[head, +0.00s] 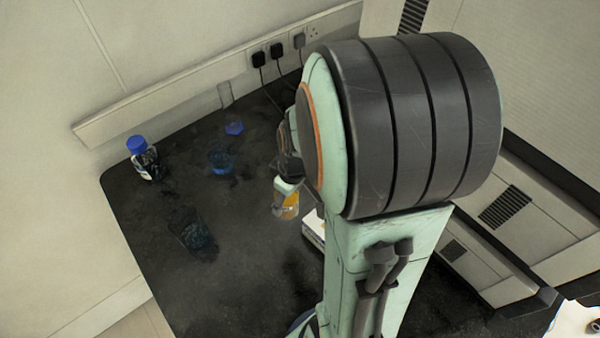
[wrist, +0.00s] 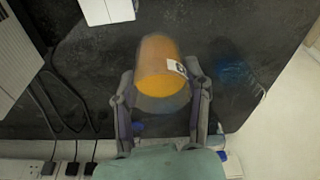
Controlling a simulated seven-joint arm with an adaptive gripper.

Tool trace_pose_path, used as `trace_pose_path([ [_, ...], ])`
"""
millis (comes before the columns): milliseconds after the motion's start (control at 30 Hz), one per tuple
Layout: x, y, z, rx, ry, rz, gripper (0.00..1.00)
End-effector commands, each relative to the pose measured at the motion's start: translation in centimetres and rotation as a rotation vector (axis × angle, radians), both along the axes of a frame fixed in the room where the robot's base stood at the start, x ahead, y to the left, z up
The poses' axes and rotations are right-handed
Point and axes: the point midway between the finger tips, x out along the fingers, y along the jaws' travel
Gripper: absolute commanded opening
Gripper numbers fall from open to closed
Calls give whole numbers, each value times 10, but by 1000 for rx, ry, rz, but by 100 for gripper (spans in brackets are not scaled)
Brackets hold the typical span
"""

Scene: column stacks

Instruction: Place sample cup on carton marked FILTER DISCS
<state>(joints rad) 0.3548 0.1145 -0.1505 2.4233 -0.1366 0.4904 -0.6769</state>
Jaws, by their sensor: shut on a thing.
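The sample cup (wrist: 158,58) has orange contents and a small white label. My gripper (wrist: 160,82) is shut on it, one finger on each side, in the wrist view. In the head view the cup (head: 291,205) shows as a small orange patch at my gripper (head: 285,198), above the dark bench. A white carton (head: 312,236) stands close by, mostly hidden behind my arm. A white box-like shape at the top edge of the wrist view (wrist: 106,10) looks like that carton, apart from the cup. No FILTER DISCS marking is readable.
A blue-capped bottle (head: 145,160), a blue beaker (head: 221,160), a blue item (head: 235,128) and a dark glass vessel (head: 195,235) stand on the bench (head: 245,265). Plugs with cables (head: 277,50) line the back wall. The front middle is clear.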

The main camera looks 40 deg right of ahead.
Motion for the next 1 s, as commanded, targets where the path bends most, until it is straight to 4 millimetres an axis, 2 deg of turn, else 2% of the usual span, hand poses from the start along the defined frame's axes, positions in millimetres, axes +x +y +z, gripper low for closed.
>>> trace_pose_path([
  [100,-5,6,2,0,-1,352,10],
  [200,-11,5,5,0,-1,625,10],
  [300,-18,0,9,0,-2,854,10],
  [433,-30,-14,15,0,-2,1064,10],
  [500,-39,-26,19,-1,-2,1108,10],
  [767,-60,-59,22,2,-2,960,10],
  [1000,-64,-63,-14,8,-1,934,10],
])
